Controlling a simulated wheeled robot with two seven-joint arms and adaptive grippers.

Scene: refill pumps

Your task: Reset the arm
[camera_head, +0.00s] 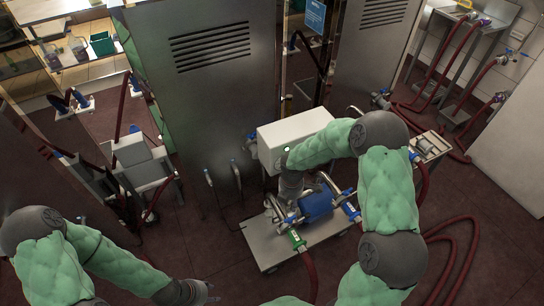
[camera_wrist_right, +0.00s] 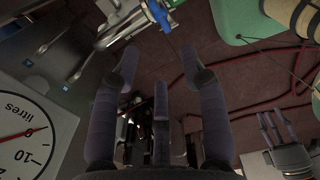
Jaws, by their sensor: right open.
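My right arm (camera_head: 388,190), in a green padded cover, reaches from the bottom right over the pump trolley and bends down beside a white box. My right gripper (camera_head: 291,187) is beside the box, above the trolley, and partly hidden by the arm. In the right wrist view its dark fingers (camera_wrist_right: 160,72) are spread apart with nothing between them. My left arm (camera_head: 75,262) lies low at the left. My left gripper (camera_head: 200,292) is at the bottom edge, apart from the trolley; its fingers are too small to judge.
The pump trolley (camera_head: 262,244) carries a blue-and-steel pump (camera_head: 316,205) and the white box (camera_head: 298,132). A dial marked litres (camera_wrist_right: 30,135) is close by in the wrist view. A tall steel cabinet (camera_head: 205,95) stands behind. Red hoses (camera_head: 470,245) lie on the floor at the right.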

